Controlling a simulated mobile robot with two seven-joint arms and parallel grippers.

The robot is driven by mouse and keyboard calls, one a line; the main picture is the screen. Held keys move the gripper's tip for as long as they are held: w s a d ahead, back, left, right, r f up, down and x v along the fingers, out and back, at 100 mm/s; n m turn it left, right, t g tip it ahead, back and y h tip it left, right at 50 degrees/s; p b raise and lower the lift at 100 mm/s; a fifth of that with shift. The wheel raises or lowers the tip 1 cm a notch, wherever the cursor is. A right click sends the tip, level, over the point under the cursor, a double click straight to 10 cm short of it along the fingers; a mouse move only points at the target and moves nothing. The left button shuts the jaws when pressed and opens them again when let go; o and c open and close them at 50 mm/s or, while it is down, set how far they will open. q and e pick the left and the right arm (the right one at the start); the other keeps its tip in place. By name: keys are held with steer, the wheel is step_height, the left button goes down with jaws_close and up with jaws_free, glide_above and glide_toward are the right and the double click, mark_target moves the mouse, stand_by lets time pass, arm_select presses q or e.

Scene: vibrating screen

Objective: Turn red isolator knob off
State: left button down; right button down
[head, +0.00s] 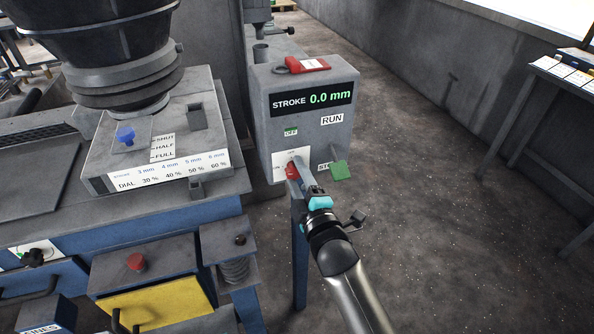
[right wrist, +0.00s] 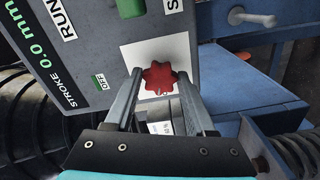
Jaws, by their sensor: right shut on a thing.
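The red isolator knob (right wrist: 160,77) is a lobed knob on a white plate (right wrist: 130,58) on the front of the grey control box. In the head view the knob (head: 291,171) shows low on the box, partly covered by my gripper. My right gripper (head: 297,174) reaches up to it from the lower right. In the right wrist view its two fingers (right wrist: 161,84) stand on either side of the knob, shut on it. The plate's markings around the knob are too small or covered to read for its position. My left gripper is not in view.
The grey control box (head: 335,75) shows "STROKE 0.0 mm", a RUN label and a green part (head: 340,171) by the STOP label. A red padlock-like item (head: 307,65) lies on top. The machine with a blue knob (head: 126,136) stands left; open floor (head: 440,150) lies right.

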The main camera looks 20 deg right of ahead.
steer(key=m+p, duration=0.2)
steer(key=m, duration=0.1)
steer(key=shift+r+m, duration=0.1)
steer(key=shift+m, duration=0.3)
steer(key=m+p, duration=0.1)
steer(key=m, duration=0.2)
steer(key=shift+m+p, duration=0.3)
steer(key=shift+p, duration=0.05)
steer(key=m+p, duration=0.1)
steer(key=m, duration=0.2)
steer(key=shift+m, duration=0.3)
steer(key=shift+m+p, duration=0.75)
steer(key=shift+m, duration=1.05)
steer(key=shift+c, duration=1.4)
jaws_free()
